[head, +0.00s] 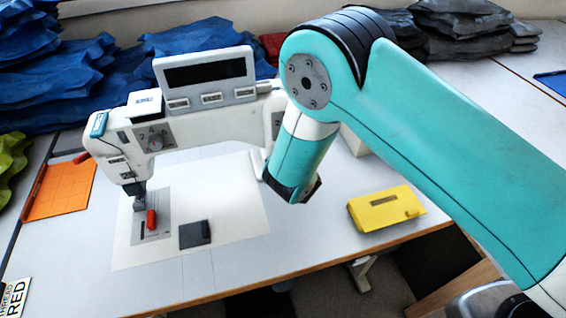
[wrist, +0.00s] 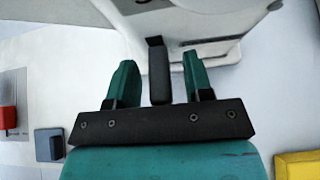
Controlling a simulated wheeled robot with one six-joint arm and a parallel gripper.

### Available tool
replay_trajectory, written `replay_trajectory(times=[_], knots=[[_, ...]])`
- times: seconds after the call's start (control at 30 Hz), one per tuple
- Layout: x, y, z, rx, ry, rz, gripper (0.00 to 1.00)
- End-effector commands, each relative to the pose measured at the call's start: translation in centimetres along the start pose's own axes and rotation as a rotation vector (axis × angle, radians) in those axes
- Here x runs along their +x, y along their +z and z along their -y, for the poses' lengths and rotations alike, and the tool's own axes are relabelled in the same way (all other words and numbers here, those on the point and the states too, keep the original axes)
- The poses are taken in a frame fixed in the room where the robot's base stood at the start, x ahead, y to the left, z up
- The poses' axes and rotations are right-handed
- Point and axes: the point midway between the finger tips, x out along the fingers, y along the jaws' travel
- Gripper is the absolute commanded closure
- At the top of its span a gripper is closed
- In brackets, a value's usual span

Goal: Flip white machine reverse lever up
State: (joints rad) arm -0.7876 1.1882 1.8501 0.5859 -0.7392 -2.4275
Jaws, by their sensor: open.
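The white sewing machine (head: 205,132) stands on the pale table, and part of its body (wrist: 205,20) fills the top of the wrist view. A dark grey lever (wrist: 157,75), which looks like the reverse lever, shows in the wrist view against the machine's lower side. My gripper (wrist: 157,62) is open, with one teal finger on each side of the lever. Gaps show between the lever and both fingers, and it is not gripped. In the head view my arm hides the lever and the gripper's fingers.
A yellow box (head: 385,208) lies right of my wrist. A small dark block (head: 194,236) and a red piece (head: 152,220) are near the needle. An orange mat (head: 60,190) lies at left. Blue fabric piles (head: 130,80) stand behind the machine.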

Motion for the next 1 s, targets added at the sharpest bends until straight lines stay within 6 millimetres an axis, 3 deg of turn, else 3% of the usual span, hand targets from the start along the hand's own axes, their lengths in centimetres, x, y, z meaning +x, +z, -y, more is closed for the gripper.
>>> replay_trajectory(times=[0.23, 0.7, 1.0], knots=[[-2.9, -0.1, -0.2, -0.003, 0.004, 0.000, 0.53], [-14.3, -0.2, -0.1, -0.004, 0.004, 0.000, 0.53], [-17.3, 0.0, 0.0, -0.001, 0.002, 0.001, 0.53]])
